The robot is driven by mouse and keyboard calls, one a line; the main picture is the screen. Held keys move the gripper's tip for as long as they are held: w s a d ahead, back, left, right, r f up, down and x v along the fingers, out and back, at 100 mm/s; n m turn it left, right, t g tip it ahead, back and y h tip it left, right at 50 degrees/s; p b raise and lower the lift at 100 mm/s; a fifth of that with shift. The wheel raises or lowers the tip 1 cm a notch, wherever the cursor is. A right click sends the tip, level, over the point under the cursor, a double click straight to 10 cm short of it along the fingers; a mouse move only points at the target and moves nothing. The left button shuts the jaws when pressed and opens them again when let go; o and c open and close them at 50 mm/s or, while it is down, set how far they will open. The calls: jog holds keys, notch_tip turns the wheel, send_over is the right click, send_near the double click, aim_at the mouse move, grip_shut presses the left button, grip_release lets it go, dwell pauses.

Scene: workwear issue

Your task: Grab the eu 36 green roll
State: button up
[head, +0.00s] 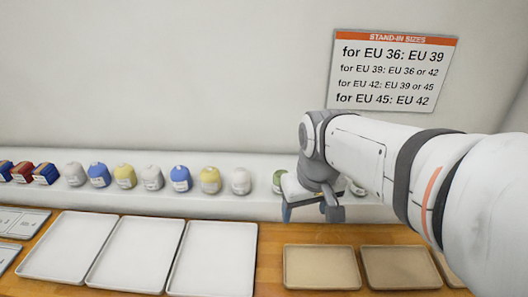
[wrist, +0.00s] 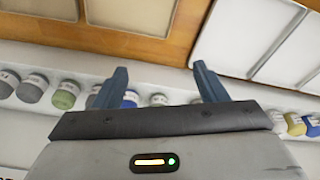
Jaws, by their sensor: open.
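A green roll (head: 278,181) stands on the white shelf in the head view, partly hidden by my gripper (head: 311,212). A green roll (wrist: 65,97) with a pale label also shows in the wrist view, left of my fingers. I cannot tell whether both views show the same roll. The size on its label is too small to read. My gripper (wrist: 160,70) is open, pointing down in front of the shelf, with no roll visibly held between its fingers.
White rolls (head: 240,182), blue rolls (head: 180,178) and yellow rolls (head: 210,180) line the shelf to the left. White trays (head: 212,258) and tan trays (head: 320,268) lie on the wooden counter. A size sign (head: 393,70) hangs on the wall. My arm hides the shelf's right part.

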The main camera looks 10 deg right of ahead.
jog(key=shift+o, duration=0.6)
jog(key=w+n+g+b, duration=0.1)
jog(key=w+n+b, duration=0.1)
jog(key=w, duration=0.9)
jog(key=shift+d+f, duration=0.15)
jog(key=shift+f, duration=0.3)
jog(key=w+f+n, duration=0.1)
jog(key=w, duration=0.2)
jog(key=w+f+g+b, duration=0.1)
jog(key=w, duration=0.3)
jog(key=w+f+n+b, duration=0.1)
jog(key=w, duration=0.2)
jog(key=shift+w+d+n, duration=0.1)
jog(key=shift+w+n, duration=0.1)
jog(key=shift+n, duration=0.1)
jog(key=shift+w+f, duration=0.25)
jog(key=shift+f, duration=0.4)
jog(key=f, duration=0.6)
jog(key=shift+w+a+f, duration=0.15)
jog(key=shift+a+f, duration=0.2)
jog(key=shift+f, duration=0.05)
jog(key=shift+c, duration=0.3)
jog(key=c, duration=1)
